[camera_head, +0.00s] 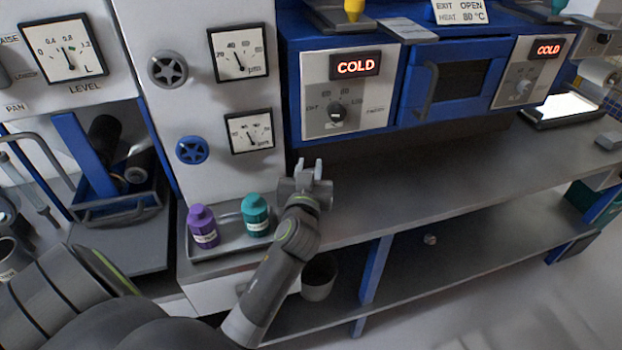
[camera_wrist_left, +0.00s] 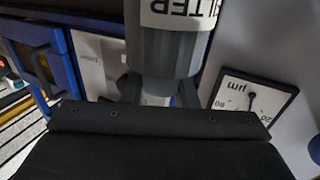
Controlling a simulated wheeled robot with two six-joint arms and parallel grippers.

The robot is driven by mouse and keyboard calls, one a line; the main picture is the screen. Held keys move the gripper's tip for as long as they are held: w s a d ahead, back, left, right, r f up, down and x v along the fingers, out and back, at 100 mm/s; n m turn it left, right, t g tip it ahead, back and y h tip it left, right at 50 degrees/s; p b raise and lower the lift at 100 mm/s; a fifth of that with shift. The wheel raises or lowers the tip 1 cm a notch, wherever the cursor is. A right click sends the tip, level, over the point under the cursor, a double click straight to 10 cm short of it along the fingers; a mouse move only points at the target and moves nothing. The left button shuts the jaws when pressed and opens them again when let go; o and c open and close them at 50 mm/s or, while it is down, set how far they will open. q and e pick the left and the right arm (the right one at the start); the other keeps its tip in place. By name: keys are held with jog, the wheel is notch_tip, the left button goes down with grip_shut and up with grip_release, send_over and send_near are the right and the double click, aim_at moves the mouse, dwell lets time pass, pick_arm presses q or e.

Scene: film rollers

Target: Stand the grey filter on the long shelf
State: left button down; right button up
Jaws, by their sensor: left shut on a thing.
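In the left wrist view, my left gripper (camera_wrist_left: 159,92) is shut on the grey filter (camera_wrist_left: 168,52), a grey cylinder with a white band that reads FILTER upside down. In the head view I cannot make the filter out clearly from the gripper. The long grey shelf (camera_head: 430,185) runs right from the gripper below the oven, with its surface largely bare. My right gripper is not in view.
A purple bottle (camera_head: 203,227) and a teal bottle (camera_head: 255,214) stand in a grey tray (camera_head: 222,246) left of the gripper. A blue oven unit (camera_head: 395,75) stands above the shelf. A lower shelf (camera_head: 400,285) holds a grey pot (camera_head: 319,278).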

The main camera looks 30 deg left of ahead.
pick_arm(q)
jog(key=shift+f, duration=1.5)
jog(key=shift+f+b, duration=0.15)
jog(key=shift+b, duration=0.25)
jog(key=c, duration=1.1)
grip_release()
jog(key=shift+c, duration=0.2)
jog(key=shift+r, duration=0.2)
jog(key=shift+f, duration=0.1)
